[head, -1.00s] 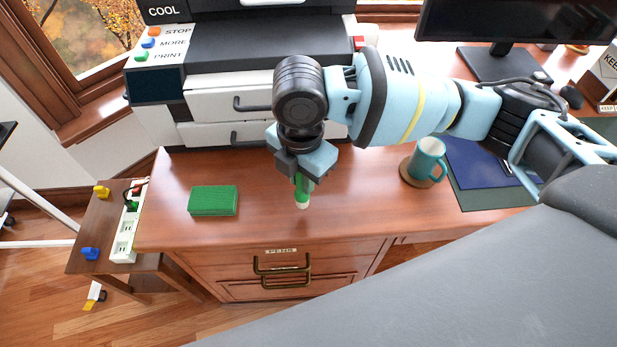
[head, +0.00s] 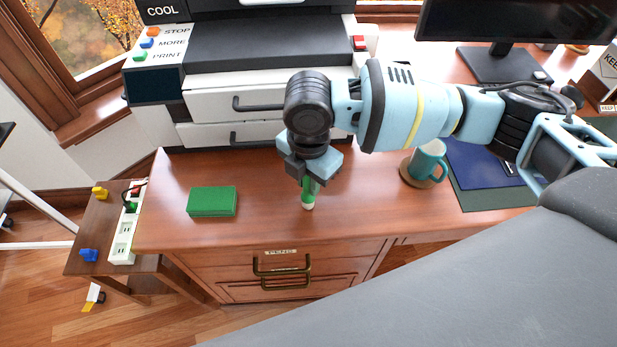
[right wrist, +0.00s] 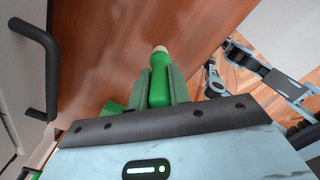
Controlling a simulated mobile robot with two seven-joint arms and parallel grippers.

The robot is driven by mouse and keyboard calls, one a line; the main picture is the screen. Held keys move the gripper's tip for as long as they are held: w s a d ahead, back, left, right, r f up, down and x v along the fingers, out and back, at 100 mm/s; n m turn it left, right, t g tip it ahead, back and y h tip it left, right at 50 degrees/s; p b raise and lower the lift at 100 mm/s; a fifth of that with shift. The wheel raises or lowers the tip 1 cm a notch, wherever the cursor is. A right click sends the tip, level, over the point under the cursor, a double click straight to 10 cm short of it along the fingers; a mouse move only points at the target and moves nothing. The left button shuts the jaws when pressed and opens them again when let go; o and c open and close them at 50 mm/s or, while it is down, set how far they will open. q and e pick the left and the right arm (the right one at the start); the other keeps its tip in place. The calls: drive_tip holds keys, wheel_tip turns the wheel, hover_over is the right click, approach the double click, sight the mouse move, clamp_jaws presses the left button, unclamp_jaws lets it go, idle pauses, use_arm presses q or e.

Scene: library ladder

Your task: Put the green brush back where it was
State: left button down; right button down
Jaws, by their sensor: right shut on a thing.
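The green brush (head: 308,194) has a green handle and a pale tip that points down. My right gripper (head: 308,180) is shut on it over the desk, right of the green block. In the right wrist view the brush (right wrist: 159,80) stands out between the fingers of my right gripper (right wrist: 158,88), its pale end away from me. I cannot tell whether the tip touches the desk. The upper part of the brush is hidden by the gripper. My left gripper is not in view.
A flat green block (head: 212,201) lies on the wooden desk (head: 250,232) at left. A teal mug (head: 428,158) stands on a coaster at right. The printer (head: 260,50) stands behind. A drawer (head: 282,268) labelled PENS is below the desk front.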

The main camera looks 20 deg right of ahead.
drive_tip(key=shift+f, duration=0.1)
drive_tip(key=c, duration=1.3)
unclamp_jaws()
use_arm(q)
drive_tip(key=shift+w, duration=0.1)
use_arm(e)
wheel_tip(320, 180, up, 11)
drive_tip(key=shift+f+p, duration=0.2)
drive_tip(key=shift+p, duration=0.45)
drive_tip(key=shift+r, duration=0.65)
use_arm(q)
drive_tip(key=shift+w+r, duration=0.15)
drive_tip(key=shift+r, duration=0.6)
use_arm(e)
drive_tip(key=shift+r, duration=0.2)
